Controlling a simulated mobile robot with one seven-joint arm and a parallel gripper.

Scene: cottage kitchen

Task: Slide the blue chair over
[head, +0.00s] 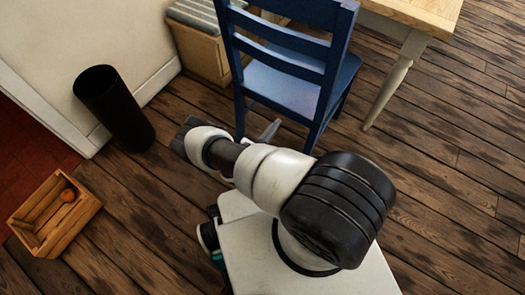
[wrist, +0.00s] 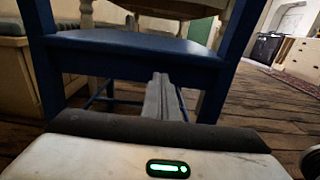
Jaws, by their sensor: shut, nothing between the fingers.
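The blue chair (head: 290,85) stands upright on the wood floor with its slatted back towards me. In the wrist view the chair's seat (wrist: 140,42) spans the upper middle, with a back upright on each side. My gripper (wrist: 163,82) is shut and empty, its grey fingers pressed together. The fingers point at the gap below the seat, between the two near legs. In the head view only a small grey part of the gripper (head: 270,130) shows by the chair's lower back. I cannot tell whether it touches the chair. My arm hides part of the floor there.
A light wood table (head: 425,14) with a pale leg stands right behind the chair. A cushioned bench (head: 200,45) is behind left. A black bin (head: 115,108) and a wooden crate (head: 55,215) holding a round orange item stand at left. Floor at right is clear.

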